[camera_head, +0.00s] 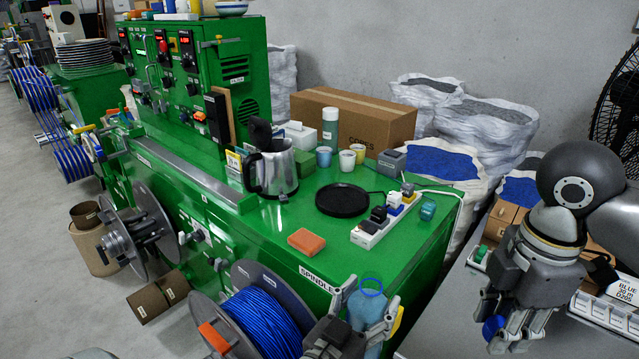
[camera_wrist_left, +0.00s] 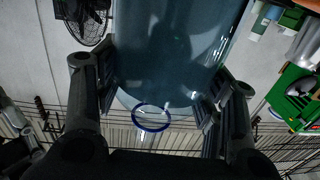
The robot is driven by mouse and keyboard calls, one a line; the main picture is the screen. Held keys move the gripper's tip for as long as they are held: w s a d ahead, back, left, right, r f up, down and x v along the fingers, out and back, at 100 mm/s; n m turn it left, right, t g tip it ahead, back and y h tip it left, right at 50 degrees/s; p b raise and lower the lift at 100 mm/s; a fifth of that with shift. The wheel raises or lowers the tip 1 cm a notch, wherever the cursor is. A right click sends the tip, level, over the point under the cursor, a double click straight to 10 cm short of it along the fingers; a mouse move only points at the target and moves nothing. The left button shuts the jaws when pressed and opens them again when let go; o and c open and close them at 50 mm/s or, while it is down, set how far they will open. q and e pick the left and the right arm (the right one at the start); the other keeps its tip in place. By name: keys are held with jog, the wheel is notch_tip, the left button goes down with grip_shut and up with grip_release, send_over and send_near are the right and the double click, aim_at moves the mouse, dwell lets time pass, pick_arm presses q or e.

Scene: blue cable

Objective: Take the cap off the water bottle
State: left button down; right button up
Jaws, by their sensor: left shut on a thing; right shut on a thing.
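The water bottle (camera_head: 369,307) is translucent blue and roughly upright by the near corner of the green bench. Its top shows a blue ring around what looks like an open mouth. My left gripper (camera_head: 366,303) is shut on the bottle, one finger on each side. In the left wrist view the bottle (camera_wrist_left: 180,50) fills the middle, with its blue-rimmed mouth towards the bottom. My right gripper (camera_head: 508,335) is to the right, apart from the bottle, shut on a small round blue thing (camera_head: 492,328) that looks like the cap. The fingers partly hide it.
The green bench (camera_head: 420,255) carries a kettle (camera_head: 273,170), a black round plate (camera_head: 342,200), an orange block (camera_head: 306,242) and a power strip (camera_head: 375,228). A blue cable spool (camera_head: 262,318) stands left of the bottle. A grey table (camera_head: 450,325) lies below my right gripper.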

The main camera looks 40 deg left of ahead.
jog(key=s+a+r+n, duration=0.1)
jog(key=a+r+n, duration=0.1)
jog(key=a+n, duration=0.3)
jog(key=n, duration=0.2)
jog(key=shift+s+a+r+n, duration=0.15)
jog(key=shift+s+a+n, duration=0.1)
jog(key=shift+a+n, duration=0.1)
